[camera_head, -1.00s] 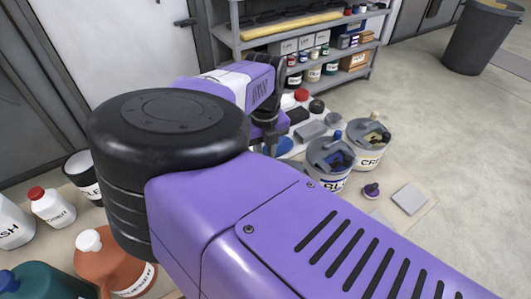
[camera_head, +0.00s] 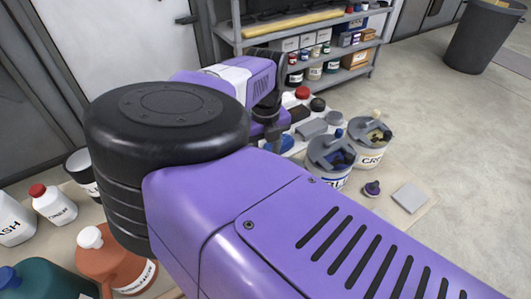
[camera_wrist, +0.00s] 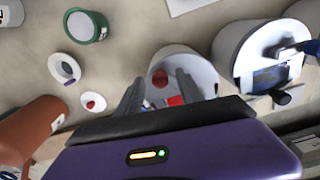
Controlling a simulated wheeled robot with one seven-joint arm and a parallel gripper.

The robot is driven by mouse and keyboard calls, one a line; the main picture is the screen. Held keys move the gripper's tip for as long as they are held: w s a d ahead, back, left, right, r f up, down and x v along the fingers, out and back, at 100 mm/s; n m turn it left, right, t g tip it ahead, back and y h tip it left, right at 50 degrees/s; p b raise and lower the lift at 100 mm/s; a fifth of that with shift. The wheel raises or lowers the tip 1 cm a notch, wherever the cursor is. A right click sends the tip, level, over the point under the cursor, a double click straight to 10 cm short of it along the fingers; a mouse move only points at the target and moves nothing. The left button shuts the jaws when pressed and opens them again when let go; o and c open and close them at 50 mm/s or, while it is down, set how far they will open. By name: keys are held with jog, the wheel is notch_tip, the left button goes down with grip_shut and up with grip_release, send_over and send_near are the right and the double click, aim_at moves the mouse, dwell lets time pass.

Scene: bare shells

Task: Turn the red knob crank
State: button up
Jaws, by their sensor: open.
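In the wrist view, a round red knob (camera_wrist: 160,78) shows on a pale round container, with a smaller red patch (camera_wrist: 175,101) below it. I cannot tell for certain which red part belongs to the crank. My gripper (camera_wrist: 158,80) is open, with its two dark fingers on either side of these red parts. Whether the fingers touch anything is unclear. In the head view my purple arm hides the fingers and most of what lies under them. A red-topped item (camera_head: 302,92) shows just beyond the wrist there.
Two lidded buckets, one grey-blue (camera_head: 330,163) and one cream-labelled (camera_head: 370,140), stand right of the wrist. An orange jug (camera_head: 108,262) and a white red-capped bottle (camera_head: 53,205) stand at left. Shelving (camera_head: 310,48) is behind.

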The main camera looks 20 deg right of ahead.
notch_tip(320, 180, up, 7)
jog(key=shift+r+b, duration=0.2)
jog(key=shift+b, duration=0.3)
